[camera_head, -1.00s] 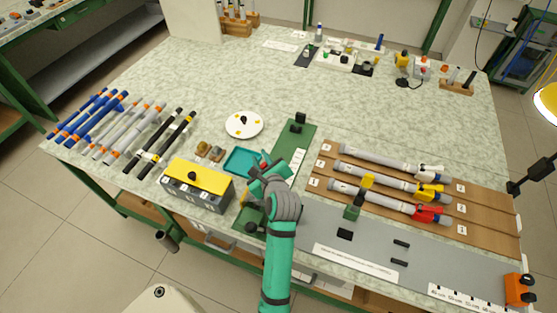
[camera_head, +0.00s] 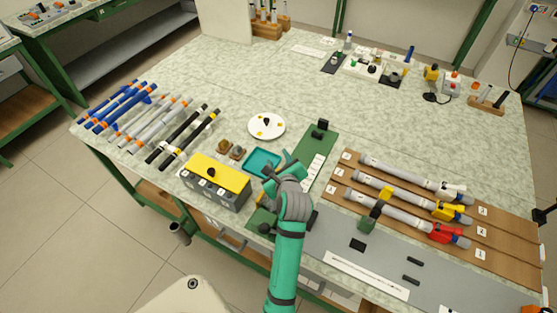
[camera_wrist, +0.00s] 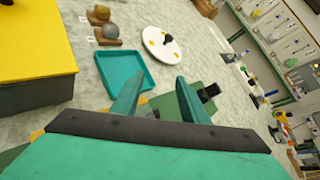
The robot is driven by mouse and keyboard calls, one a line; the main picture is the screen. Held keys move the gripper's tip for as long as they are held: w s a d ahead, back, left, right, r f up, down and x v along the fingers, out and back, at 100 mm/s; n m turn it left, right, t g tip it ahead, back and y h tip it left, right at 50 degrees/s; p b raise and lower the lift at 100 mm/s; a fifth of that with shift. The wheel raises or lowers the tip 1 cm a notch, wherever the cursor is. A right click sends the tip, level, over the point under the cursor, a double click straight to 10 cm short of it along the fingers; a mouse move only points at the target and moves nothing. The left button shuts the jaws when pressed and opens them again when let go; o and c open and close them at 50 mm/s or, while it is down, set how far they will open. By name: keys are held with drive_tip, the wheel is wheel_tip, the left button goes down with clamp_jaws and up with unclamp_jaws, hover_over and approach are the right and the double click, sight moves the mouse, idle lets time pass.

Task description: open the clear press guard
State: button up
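I cannot make out a clear press guard in either view. A long green base plate (camera_head: 321,150) lies on the bench, with a black block (camera_head: 320,127) at its far end and a white marked strip along it. The block also shows in the wrist view (camera_wrist: 209,92).
A grey box with a yellow top (camera_head: 222,172) stands left of my gripper. A white plate (camera_head: 267,125) lies behind the tray. Grey rods with coloured ends lie on a wooden board (camera_head: 345,172) at the right. Loose rods lie at the left. The bench middle is clear.

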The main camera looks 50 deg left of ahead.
drive_tip(key=shift+d, duration=0.1)
drive_tip(key=v, duration=1)
drive_tip(key=shift+s+d, duration=0.1)
drive_tip(key=shift+d, duration=0.1)
drive_tip(key=shift+s+d+r, duration=0.1)
drive_tip(key=shift+s+r, duration=0.05)
